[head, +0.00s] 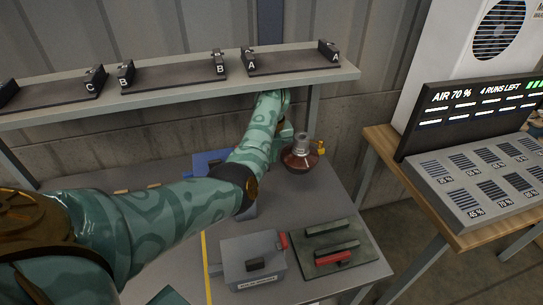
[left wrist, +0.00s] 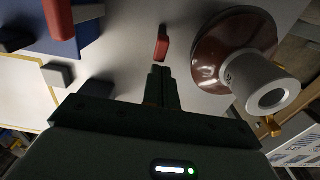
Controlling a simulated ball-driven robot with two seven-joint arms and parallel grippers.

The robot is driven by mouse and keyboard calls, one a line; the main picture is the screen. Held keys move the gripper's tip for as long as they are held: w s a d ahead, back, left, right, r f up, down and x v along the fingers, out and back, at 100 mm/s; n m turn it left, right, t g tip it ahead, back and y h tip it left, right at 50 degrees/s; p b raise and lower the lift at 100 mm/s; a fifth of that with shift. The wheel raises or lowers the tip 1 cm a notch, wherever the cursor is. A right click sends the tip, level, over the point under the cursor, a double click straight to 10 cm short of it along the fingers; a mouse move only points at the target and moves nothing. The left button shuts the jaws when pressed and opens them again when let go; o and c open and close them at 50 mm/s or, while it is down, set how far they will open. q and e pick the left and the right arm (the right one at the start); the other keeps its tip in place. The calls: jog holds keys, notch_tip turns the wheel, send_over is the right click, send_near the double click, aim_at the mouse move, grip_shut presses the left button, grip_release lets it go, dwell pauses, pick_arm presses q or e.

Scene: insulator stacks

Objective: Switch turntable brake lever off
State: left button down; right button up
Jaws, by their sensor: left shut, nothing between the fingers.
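In the left wrist view a small red lever-like piece (left wrist: 162,43) stands on the grey table just beyond my left fingertips; I cannot tell whether they touch. It is likely the brake lever; in the head view my arm seems to hide it. My left gripper (left wrist: 160,72) is shut and empty, pointing toward the red piece. In the head view the left gripper (head: 285,140) is partly hidden at the end of my arm. A brown insulator (head: 301,158) with a grey top is right beside it; it also shows large in the left wrist view (left wrist: 222,55). My right gripper is not in view.
A grey box (head: 250,270) with a red handle (head: 283,241) stands at the front of the table. Right of it a dark tray (head: 365,257) holds dark bars and a red piece. A shelf (head: 190,92) with lettered racks runs above. A control panel (head: 470,175) stands at right.

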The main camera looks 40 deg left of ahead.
pick_arm(q)
jog(key=shift+r, duration=0.25)
